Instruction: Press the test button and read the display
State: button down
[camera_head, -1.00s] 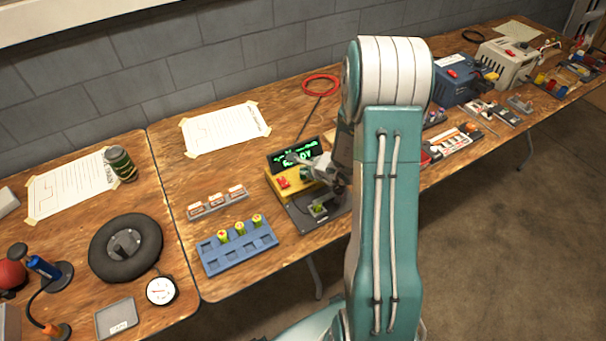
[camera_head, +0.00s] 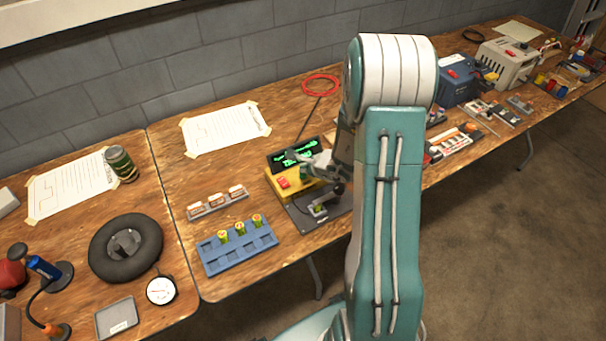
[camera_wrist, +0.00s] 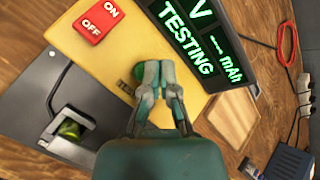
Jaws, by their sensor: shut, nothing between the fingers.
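The yellow tester (camera_wrist: 125,35) shows in the wrist view with a red ON/OFF switch (camera_wrist: 98,21). Its black display (camera_wrist: 202,40) shows green text: "V", a dash with "mAh", and "TESTING". My gripper (camera_wrist: 153,70) is shut and empty, its fingertips at the green test button (camera_wrist: 138,72) and partly covering it. Contact looks likely, but the fingers hide how far the button is pressed. A green cell (camera_wrist: 70,130) sits in the grey holder on the dark plate. In the head view the tester (camera_head: 283,186) stands left of my arm, its display (camera_head: 293,154) lit green.
A blue rack (camera_head: 238,247) with several cells stands front left of the tester, with a tray of small labelled boxes (camera_head: 217,203) behind it. A red cable ring (camera_head: 320,85) lies behind.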

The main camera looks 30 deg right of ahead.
jog(key=shift+r, duration=0.15)
jog(key=shift+r, duration=2.5)
